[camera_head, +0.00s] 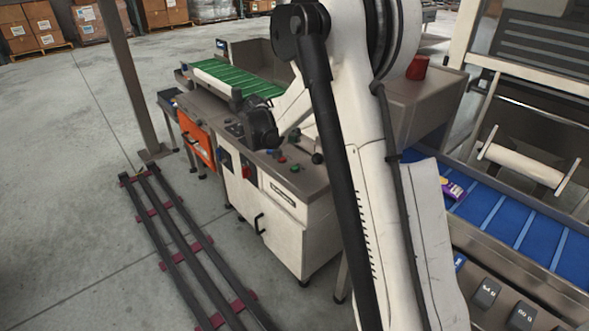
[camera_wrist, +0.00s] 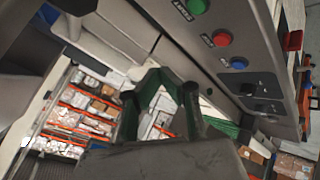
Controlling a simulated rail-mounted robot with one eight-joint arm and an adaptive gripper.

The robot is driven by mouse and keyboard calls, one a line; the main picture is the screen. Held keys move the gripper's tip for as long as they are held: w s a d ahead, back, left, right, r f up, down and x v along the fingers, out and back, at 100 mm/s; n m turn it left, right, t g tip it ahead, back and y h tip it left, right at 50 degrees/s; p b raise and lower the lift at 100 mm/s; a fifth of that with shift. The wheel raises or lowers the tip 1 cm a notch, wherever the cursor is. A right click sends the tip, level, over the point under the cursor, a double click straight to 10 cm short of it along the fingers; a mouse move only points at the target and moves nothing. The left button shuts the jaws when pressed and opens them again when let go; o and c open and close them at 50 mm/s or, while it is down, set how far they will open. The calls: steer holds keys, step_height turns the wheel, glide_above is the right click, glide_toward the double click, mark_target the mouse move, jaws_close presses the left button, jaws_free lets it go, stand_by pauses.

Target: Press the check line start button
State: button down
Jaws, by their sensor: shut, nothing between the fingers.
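The check line control panel shows in the wrist view, with a green button (camera_wrist: 196,6) at the top edge, a red button (camera_wrist: 221,38) and a blue button (camera_wrist: 238,63) in a row. Each has a small label too blurred to read. The green button also shows in the head view (camera_head: 295,168) on the machine's top. My gripper (camera_wrist: 165,76) is shut and empty in the wrist view, left of the button row and apart from it. In the head view my dark wrist end hangs over the machine, and the fingertips cannot be made out.
In the head view, a green conveyor (camera_head: 235,78) lies behind the panel. A blue conveyor (camera_head: 515,225) stands to the right. Floor rails (camera_head: 180,240) run at left.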

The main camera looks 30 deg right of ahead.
mark_target(294, 168)
stand_by(0.3)
steer(key=shift+f+b, duration=2.6)
steer(key=shift+f, duration=1.75)
steer(key=shift+f, duration=0.15)
steer(key=shift+f+b, duration=0.3)
steer(key=shift+b, duration=0.05)
